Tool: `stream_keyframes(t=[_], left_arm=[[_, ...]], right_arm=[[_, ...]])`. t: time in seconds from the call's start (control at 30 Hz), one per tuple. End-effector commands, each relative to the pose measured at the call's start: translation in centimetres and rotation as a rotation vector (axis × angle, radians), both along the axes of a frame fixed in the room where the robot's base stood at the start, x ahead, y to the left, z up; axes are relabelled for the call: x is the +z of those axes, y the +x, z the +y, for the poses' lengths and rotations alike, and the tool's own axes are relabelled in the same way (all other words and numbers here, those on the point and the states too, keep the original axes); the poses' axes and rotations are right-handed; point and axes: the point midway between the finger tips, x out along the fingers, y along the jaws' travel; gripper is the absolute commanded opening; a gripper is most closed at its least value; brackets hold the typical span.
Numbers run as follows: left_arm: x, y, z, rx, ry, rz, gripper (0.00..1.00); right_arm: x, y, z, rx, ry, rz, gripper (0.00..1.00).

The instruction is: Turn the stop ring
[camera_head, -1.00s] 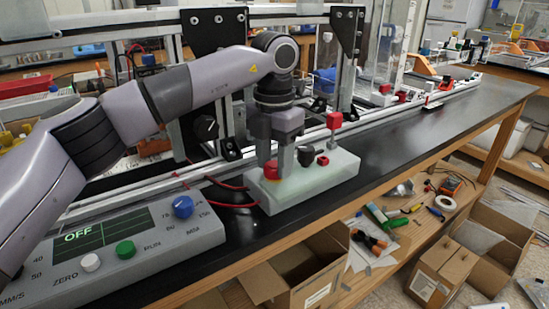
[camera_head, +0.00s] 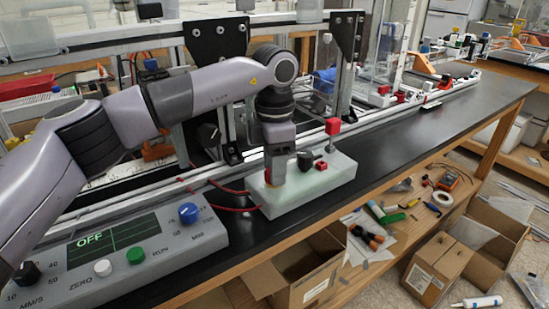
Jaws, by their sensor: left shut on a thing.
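A pale, whitish-green block (camera_head: 310,184) lies on the black bench top. On its left end is a red part (camera_head: 267,181), apparently the stop ring, mostly hidden by my left gripper (camera_head: 275,178). The left gripper points straight down, shut on this red part, with its fingers one behind the other from this view. To the right on the block are a black knob (camera_head: 304,160) and a small red piece (camera_head: 321,165). My right gripper is not in view.
A control box (camera_head: 130,245) with an OFF display and several knobs stands at front left. A red cube (camera_head: 333,126) on a thin post stands behind the block. Aluminium rails run behind. The bench top (camera_head: 400,135) to the right is clear.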

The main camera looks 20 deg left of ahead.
Motion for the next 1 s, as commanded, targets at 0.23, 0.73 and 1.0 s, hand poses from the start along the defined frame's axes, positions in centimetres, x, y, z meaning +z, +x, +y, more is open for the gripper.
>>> stream_keyframes(t=[0.23,0.73,1.0], left_arm=[[0.04,0.03,-0.06,-0.176,-0.002,-0.002,0.12],[-0.14,-0.01,-0.09,-0.318,-0.002,0.0,0.12],[-0.16,-0.02,-0.11,-0.32,-0.002,0.001,0.12]], right_arm=[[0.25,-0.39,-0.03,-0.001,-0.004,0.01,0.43],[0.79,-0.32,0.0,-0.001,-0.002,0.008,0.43],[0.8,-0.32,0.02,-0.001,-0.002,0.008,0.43]])
